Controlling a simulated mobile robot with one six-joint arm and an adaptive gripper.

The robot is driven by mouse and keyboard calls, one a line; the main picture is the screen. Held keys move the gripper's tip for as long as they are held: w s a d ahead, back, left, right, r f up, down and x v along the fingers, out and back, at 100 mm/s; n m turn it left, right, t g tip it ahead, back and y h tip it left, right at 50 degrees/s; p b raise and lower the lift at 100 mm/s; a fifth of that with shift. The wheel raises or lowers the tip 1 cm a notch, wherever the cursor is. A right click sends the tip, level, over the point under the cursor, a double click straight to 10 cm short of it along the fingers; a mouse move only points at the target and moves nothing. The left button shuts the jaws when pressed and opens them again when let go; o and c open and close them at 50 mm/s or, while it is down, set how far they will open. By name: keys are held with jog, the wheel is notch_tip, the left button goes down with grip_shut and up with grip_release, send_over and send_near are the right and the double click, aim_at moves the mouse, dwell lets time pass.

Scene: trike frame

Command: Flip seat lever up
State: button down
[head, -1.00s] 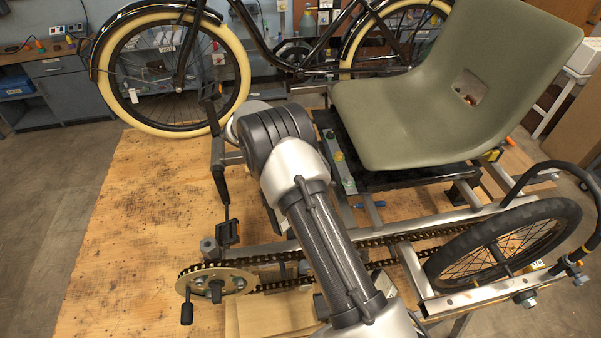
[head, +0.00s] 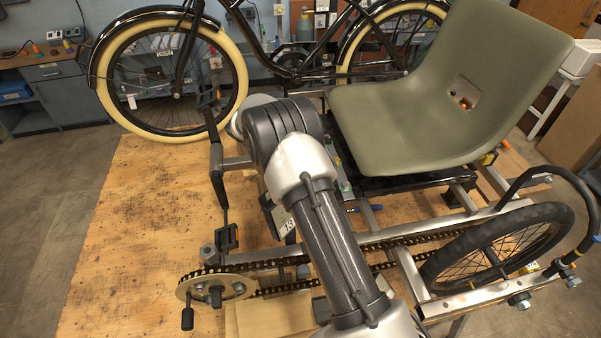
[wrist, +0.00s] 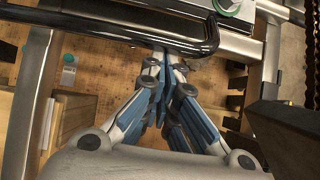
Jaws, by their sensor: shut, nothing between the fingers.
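The olive seat (head: 400,125) stands on the trike frame at the right in the head view. My gripper (wrist: 167,60) shows in the wrist view with its blue and grey fingers shut and empty. A glossy black bent bar (wrist: 120,35) crosses the top of that view, and the fingertips are at or just under it. It looks like the seat lever, but I cannot be sure. Whether the fingertips touch the bar cannot be told. In the head view my arm hides the gripper and this bar.
Metal frame rails (wrist: 30,100) run on both sides of my gripper. The plywood table (head: 130,230) is bare at the left. A chainring with chain (head: 215,285) and a black-tyred wheel (head: 500,250) flank the front of my arm. A bicycle (head: 175,75) stands behind.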

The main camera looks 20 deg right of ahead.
jog(key=v, duration=1.2)
